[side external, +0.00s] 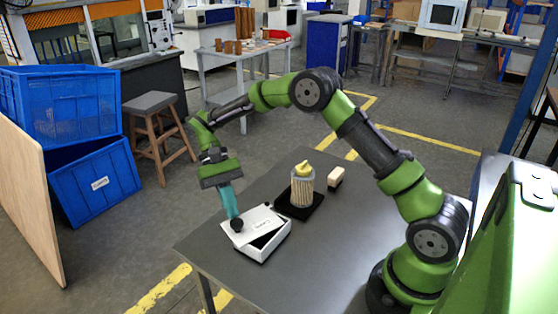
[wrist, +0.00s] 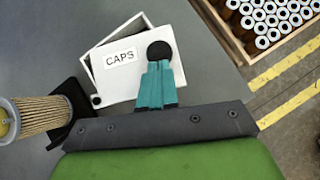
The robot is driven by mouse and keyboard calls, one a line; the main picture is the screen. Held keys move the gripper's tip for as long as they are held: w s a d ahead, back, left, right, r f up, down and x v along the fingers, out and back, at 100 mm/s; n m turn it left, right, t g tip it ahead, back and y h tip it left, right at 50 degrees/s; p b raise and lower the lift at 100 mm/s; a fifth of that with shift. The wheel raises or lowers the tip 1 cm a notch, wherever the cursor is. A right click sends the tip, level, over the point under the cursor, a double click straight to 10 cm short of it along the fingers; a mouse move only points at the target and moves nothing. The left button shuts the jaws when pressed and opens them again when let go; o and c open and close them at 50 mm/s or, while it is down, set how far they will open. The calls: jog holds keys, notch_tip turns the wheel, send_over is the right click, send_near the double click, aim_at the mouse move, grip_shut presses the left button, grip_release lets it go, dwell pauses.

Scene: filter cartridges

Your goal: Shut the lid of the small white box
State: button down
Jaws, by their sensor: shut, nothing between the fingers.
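The small white box (side external: 264,255) stands on the grey table; its open rim also shows in the wrist view (wrist: 90,66). Its flat white lid (side external: 246,221), labelled CAPS in the wrist view (wrist: 130,80), lies turned askew over it, leaving a dark gap open along part of the rim. A small black dot (wrist: 96,101) sits at one lid corner, and a larger black knob (wrist: 160,50) near another. My gripper (side external: 232,215) is shut, its teal fingertips (wrist: 158,66) right by the large knob, holding nothing. I cannot tell whether they touch it.
A filter cartridge with a yellow top (side external: 302,187) stands on a black tray (side external: 285,208) beside the box. A small pale and dark block (side external: 335,178) lies beyond. A crate of round-ended cylinders (wrist: 248,50) shows in the wrist view. The front table area is clear.

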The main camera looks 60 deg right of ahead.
jog(key=shift+s+a+n+g+h, duration=0.2)
jog(key=shift+s+n+h, duration=0.4)
jog(key=shift+s+n, duration=0.25)
jog(key=shift+s+a+n+g+h, duration=0.15)
jog(key=shift+s+n+g+h, duration=0.05)
jog(key=shift+s+n+h, duration=0.55)
jog(key=v, duration=0.7)
notch_tip(320, 180, up, 5)
jog(key=t, duration=0.8)
send_over(239, 219)
jog(key=s+d, duration=0.3)
jog(key=s+r+m+t, duration=0.1)
jog(key=s+r+t, duration=0.2)
jog(key=s, duration=0.3)
jog(key=s+r+m+t+y, duration=0.1)
jog(key=s+r+t, duration=0.2)
jog(key=s, duration=0.3)
jog(key=shift+d+r+t, duration=0.2)
jog(key=shift+r+t, duration=0.05)
jog(key=shift+t, duration=0.35)
